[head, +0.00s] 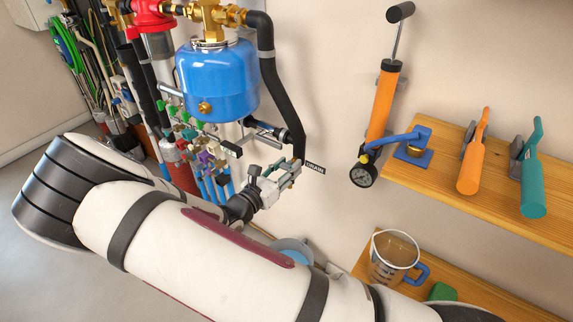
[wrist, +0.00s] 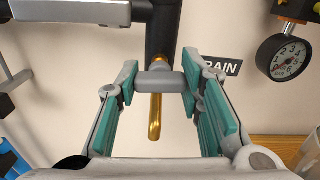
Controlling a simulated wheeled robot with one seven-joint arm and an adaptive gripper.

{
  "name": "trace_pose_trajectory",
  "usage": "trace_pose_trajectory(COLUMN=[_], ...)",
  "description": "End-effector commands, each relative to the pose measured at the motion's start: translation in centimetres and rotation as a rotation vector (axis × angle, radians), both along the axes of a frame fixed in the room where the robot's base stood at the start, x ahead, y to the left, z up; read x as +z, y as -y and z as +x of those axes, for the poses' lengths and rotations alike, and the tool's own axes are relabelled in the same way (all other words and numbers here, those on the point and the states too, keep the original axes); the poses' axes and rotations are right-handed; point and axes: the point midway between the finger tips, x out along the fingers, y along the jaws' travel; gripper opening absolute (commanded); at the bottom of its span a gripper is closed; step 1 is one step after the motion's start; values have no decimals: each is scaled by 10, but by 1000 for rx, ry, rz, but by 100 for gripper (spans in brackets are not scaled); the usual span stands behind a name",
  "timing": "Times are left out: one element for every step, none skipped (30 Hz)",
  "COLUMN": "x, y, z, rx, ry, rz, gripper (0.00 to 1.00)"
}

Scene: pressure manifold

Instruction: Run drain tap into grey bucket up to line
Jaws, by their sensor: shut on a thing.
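The drain tap hangs at the bottom of a black hose beside a "DRAIN" label (head: 315,168). In the wrist view its grey handle (wrist: 162,81) sits between the teal-padded fingers of my gripper (wrist: 158,84), which is shut on it. A brass spout (wrist: 155,118) points down below the handle. In the head view my gripper (head: 279,182) is at the tap, left of the label. The grey bucket (head: 306,247) stands below, partly hidden by my arm. Something light blue shows inside it. Its line and exact level cannot be made out.
A blue vessel (head: 218,85) and pipework are above left. An orange pump (head: 381,105) with a gauge (head: 363,175) is on the right. A wooden shelf (head: 445,150) holds orange and teal tools.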

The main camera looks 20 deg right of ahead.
Motion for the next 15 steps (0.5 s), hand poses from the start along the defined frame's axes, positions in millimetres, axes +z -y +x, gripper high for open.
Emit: trace_pose_trajectory(x=[4, 4, 3, 4, 3, 3, 3, 2, 2, 2, 2, 1, 1, 1, 0], y=[1, 1, 1, 1, 1, 1, 1, 0, 0, 0, 0, 0, 0, 0, 0], z=[-1, -1, -1, -1, 0, -1, -1, -1, 0, 0, 0, 0, 0, 0, 0], rx=[0, 0, 0, 0, 0, 0, -1, 0, 1, 0, 1, 1, 0, 1, 0], ry=[-28, -45, -67, -83, -100, -120, -135, -147, -162, -170, -178, -184, -188, -190, -192], rz=[-18, -30, -45, -57, -69, -83, -95, -104, -115, -121, -128, -132, -135, -137, -138], gripper=[6, 6, 6, 6, 6, 6, 6, 6, 6, 6, 6, 6, 6, 6, 6])
